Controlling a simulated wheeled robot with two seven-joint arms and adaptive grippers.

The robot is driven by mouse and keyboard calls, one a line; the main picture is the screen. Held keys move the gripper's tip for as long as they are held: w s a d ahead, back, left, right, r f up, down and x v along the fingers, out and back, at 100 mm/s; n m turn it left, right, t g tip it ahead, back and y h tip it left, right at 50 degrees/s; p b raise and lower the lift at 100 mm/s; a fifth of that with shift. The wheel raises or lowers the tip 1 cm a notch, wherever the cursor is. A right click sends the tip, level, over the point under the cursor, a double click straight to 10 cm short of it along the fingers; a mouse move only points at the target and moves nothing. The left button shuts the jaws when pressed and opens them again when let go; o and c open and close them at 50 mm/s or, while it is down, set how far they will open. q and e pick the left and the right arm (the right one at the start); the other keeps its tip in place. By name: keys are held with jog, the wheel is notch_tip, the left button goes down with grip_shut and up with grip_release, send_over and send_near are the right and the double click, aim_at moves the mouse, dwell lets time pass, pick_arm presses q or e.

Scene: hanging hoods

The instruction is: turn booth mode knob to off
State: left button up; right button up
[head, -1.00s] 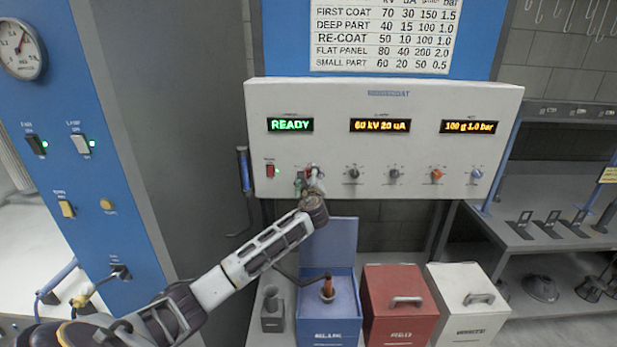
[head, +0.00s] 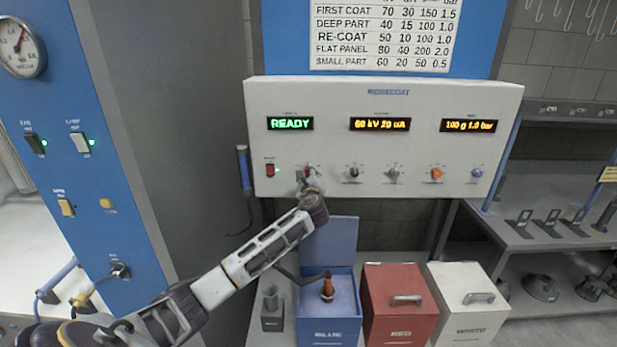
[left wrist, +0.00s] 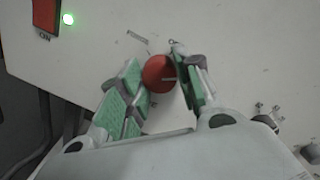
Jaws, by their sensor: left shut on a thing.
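My left gripper (head: 308,178) is at the lower left of the white control panel, at a small red knob (left wrist: 159,73). In the left wrist view its two green-padded fingers (left wrist: 160,84) are closed on either side of the knob. In the head view the gripper covers most of the knob. My right gripper is not in view.
The white panel (head: 330,100) has a lit READY display (head: 290,124), a red switch (head: 270,171) at left and several knobs to the right. Blue (head: 330,310), red (head: 398,325) and white (head: 470,325) boxes stand below. A blue cabinet (head: 75,190) stands at left.

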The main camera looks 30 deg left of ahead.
pick_arm(q)
jog(key=n+b, duration=0.2)
jog(key=n, duration=0.3)
jog(key=shift+f, duration=0.15)
jog(key=n+b, duration=0.1)
jog(key=n, duration=0.3)
jog(key=shift+g+h+b, duration=0.3)
jog(key=shift+h+b, duration=0.05)
jog(key=shift+h, duration=0.05)
jog(key=shift+n+b, duration=0.3)
jog(key=shift+n, duration=0.6)
jog(key=o, duration=1)
jog(key=shift+a, duration=0.1)
jog(key=shift+c, duration=0.2)
jog(key=shift+o, duration=0.4)
jog(key=shift+s, duration=0.1)
